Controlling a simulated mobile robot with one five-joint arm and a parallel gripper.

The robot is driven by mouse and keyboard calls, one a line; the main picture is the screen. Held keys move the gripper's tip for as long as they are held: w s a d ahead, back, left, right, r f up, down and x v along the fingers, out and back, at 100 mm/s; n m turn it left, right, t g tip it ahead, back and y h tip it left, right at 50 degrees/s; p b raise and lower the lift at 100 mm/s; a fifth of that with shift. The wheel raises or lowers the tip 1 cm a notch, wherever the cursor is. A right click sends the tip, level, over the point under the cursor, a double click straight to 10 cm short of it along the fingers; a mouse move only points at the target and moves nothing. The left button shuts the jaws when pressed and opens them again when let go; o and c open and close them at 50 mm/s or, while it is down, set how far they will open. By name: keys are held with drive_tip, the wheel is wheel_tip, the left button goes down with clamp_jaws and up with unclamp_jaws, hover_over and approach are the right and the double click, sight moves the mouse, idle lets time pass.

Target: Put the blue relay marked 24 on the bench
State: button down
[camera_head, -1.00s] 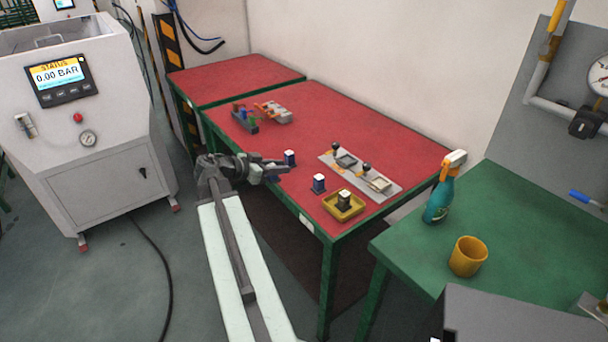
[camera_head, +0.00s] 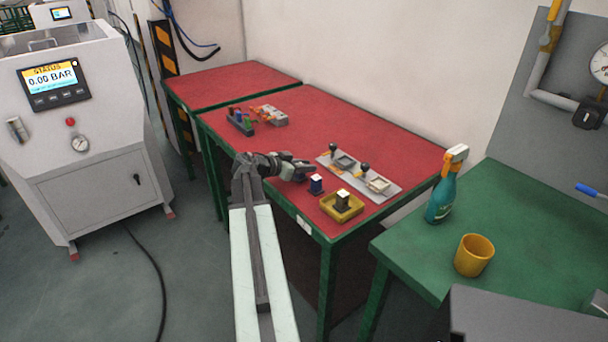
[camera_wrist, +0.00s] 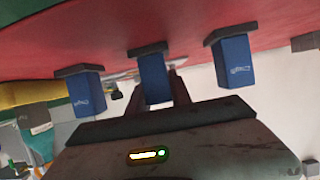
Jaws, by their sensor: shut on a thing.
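In the wrist view, which looks upside down, three blue relays with dark bases show against the red bench. My gripper (camera_head: 304,171) is shut on the middle blue relay (camera_wrist: 153,80). A second blue relay (camera_wrist: 87,97) is to its left and a third (camera_wrist: 234,62) to its right, both with small white marks too blurred to read. In the head view one blue relay (camera_head: 316,184) stands on the red bench (camera_head: 265,165) just right of my gripper; the others are hidden there. I cannot tell whether the held relay touches the bench.
A grey plate (camera_head: 325,162) with levers lies behind. Coloured parts (camera_head: 241,122) lie further left. A green table (camera_head: 520,215) holds a spray bottle (camera_head: 441,195) and yellow cup (camera_head: 474,255).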

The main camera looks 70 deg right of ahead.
drive_tip(key=shift+f, duration=0.1)
drive_tip(key=c, duration=1.2)
unclamp_jaws()
drive_tip(key=shift+o, duration=0.2)
drive_tip(key=shift+w+a+r, duration=0.1)
drive_tip(key=shift+a+r, duration=0.1)
drive_tip(key=shift+r, duration=0.25)
drive_tip(key=p+v, duration=0.4)
drive_tip(key=v, duration=0.7)
drive_tip(key=shift+w+a+p, duration=0.15)
drive_tip(key=shift+a+p, duration=0.1)
drive_tip(key=shift+p, duration=0.15)
drive_tip(key=shift+f, duration=0.1)
